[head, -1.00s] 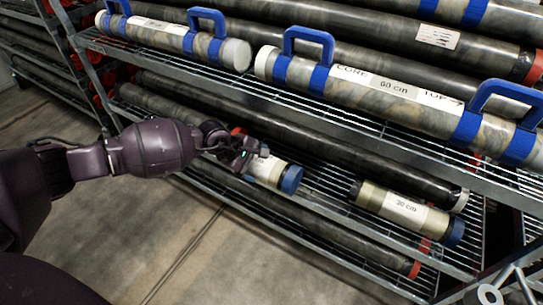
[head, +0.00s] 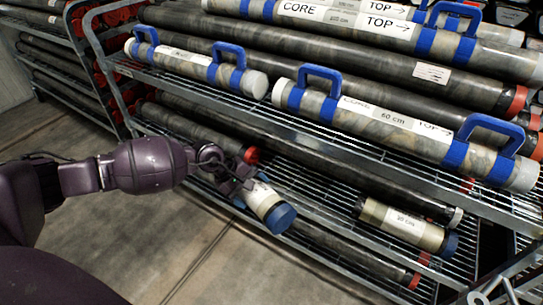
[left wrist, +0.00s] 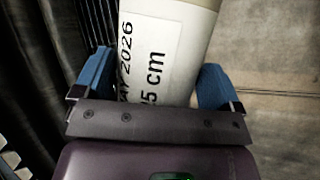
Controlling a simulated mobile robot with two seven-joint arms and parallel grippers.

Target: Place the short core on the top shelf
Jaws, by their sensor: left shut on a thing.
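My left gripper (head: 238,188) is shut on a short core (head: 262,204), a pale tube with a white label and a blue end cap. The core is tilted, cap end down toward the right, in front of the lower shelf. In the left wrist view the short core (left wrist: 165,50) lies between the blue finger pads of the left gripper (left wrist: 155,82), and its label reads "5 cm" with any leading digit unclear. The top shelf (head: 262,118) has a wire-grid deck and carries long cores with blue handles. My right gripper is not in view.
A 60 cm core (head: 400,125) and another handled core (head: 195,63) lie along the top shelf's front, with a small gap between their ends. A 30 cm core (head: 405,222) lies on the lower shelf. Open floor (head: 150,245) is in front of the rack.

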